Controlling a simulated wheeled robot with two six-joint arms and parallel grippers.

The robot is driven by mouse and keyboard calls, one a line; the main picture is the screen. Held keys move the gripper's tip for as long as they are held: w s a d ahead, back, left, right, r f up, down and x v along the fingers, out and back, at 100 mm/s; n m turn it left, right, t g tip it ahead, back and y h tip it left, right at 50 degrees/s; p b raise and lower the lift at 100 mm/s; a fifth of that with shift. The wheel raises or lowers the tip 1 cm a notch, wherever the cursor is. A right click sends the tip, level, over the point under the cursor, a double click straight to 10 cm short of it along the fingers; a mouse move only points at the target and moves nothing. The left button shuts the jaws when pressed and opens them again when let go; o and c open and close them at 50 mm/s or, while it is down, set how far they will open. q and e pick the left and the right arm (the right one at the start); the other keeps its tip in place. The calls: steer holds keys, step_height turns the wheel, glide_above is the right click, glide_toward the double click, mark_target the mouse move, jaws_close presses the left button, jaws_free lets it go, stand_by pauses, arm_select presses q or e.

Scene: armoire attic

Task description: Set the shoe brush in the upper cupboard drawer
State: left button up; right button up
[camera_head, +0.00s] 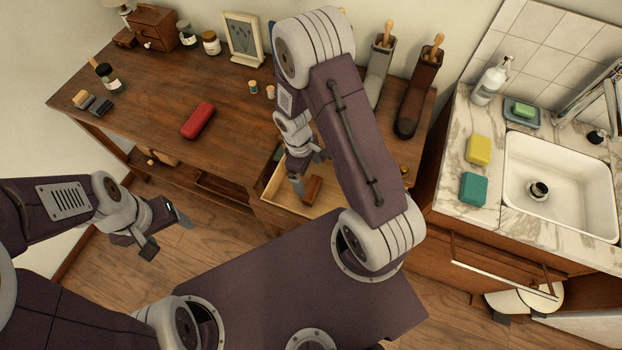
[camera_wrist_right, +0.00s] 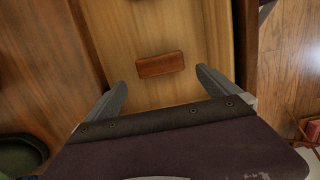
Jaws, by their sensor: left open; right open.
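A small brown block, which looks like the shoe brush (camera_head: 312,188), lies on the floor of the open drawer (camera_head: 277,192) under the table. In the right wrist view the brush (camera_wrist_right: 160,64) lies flat on the pale wooden drawer floor (camera_wrist_right: 150,25), apart from the drawer's sides. My right gripper (camera_wrist_right: 162,84) is open, its fingers apart on either side of the brush's near end; no contact shows. The right arm partly hides the drawer in the head view. My left gripper (camera_head: 165,232) is open and empty, over the floor left of the drawer.
The wooden table (camera_head: 150,85) holds a red case (camera_head: 197,120), jars, a frame (camera_head: 243,40) and boot-shaped holders (camera_head: 418,95). A small brush and grey block (camera_head: 97,104) lie at its left. A sink counter (camera_head: 450,150) stands to the right.

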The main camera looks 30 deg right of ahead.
arm_select(q)
steer(key=shift+w+r, duration=0.1)
steer(key=shift+r, duration=0.15)
arm_select(e)
steer(key=s+a+r+m+t, duration=0.1)
steer(key=s+r+m, duration=0.1)
steer(key=r+m, duration=0.2)
steer(key=s+a+r+m+t+y, duration=0.1)
steer(key=s+r+m, duration=0.2)
steer(key=r, duration=0.7)
steer(key=shift+s+r+m, duration=0.25)
steer(key=shift+r+m, duration=0.05)
steer(key=shift+m, duration=0.4)
steer(key=shift+d, duration=0.1)
